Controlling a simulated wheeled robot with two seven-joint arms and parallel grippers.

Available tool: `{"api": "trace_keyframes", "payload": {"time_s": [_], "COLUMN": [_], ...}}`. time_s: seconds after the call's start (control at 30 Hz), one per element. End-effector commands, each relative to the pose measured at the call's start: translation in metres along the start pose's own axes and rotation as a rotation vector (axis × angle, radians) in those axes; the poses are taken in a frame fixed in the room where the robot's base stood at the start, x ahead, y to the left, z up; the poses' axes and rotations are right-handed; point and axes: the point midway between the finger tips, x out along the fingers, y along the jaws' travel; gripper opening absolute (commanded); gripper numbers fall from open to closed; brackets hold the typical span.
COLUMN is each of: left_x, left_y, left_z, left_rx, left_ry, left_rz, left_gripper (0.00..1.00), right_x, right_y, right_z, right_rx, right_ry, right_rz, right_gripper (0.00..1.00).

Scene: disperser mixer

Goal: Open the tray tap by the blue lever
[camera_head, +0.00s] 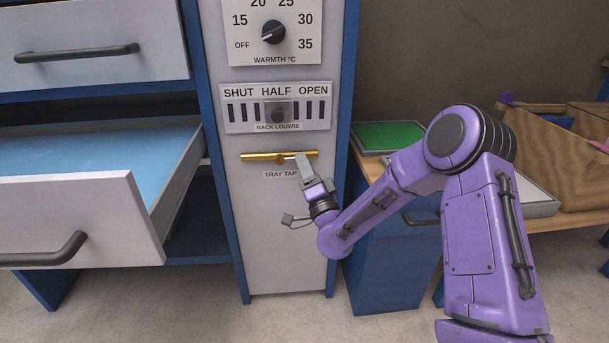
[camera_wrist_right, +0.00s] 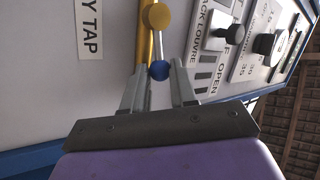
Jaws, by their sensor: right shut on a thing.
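The tray tap is a horizontal brass pipe (camera_head: 255,155) with a brass hub (camera_head: 280,158) on the pale cabinet front, above the label "TRAY TAP" (camera_head: 280,174). In the right wrist view its lever (camera_wrist_right: 157,45) is a thin rod from the brass hub (camera_wrist_right: 157,17) to a blue ball end (camera_wrist_right: 160,70). The rod lies roughly along the pipe, toward the right end in the head view. My right gripper (camera_head: 301,160) is at that end, shut on the blue lever; its fingers (camera_wrist_right: 158,75) flank the ball. In the head view the gripper hides the blue ball. My left gripper is out of view.
Above the tap are the rack louvre slider (camera_head: 277,112) and the warmth dial (camera_head: 273,32). An open drawer (camera_head: 80,225) juts out at the left. A green-topped tray (camera_head: 388,136) and a wooden crate (camera_head: 560,160) stand at the right.

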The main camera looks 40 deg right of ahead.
Motion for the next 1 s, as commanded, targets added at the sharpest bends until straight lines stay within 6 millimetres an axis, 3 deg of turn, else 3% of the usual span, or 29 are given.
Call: {"api": "trace_keyframes", "payload": {"time_s": [0.03, 0.3, 0.87, 0.9, 0.97, 1.0], "left_x": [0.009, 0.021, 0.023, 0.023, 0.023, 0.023], "left_y": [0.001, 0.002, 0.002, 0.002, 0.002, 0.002], "left_z": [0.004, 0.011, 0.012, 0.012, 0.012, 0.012], "left_rx": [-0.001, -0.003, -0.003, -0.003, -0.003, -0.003], "left_ry": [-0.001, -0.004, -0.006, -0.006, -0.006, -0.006], "left_rz": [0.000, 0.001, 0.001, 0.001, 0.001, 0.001], "left_gripper": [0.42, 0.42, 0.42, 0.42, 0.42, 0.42], "right_x": [-0.003, -0.005, -0.005, -0.005, -0.005, -0.005], "right_y": [0.005, 0.008, 0.008, 0.008, 0.008, 0.008], "right_z": [0.003, 0.005, 0.005, 0.005, 0.005, 0.005], "right_rx": [0.022, 0.108, 0.134, 0.133, 0.133, 0.133], "right_ry": [0.013, 0.070, 0.087, 0.087, 0.087, 0.087], "right_rz": [-0.002, -0.008, -0.009, -0.008, -0.008, -0.009], "right_gripper": [0.00, 0.00, 0.00, 0.30, 0.49, 0.52]}}
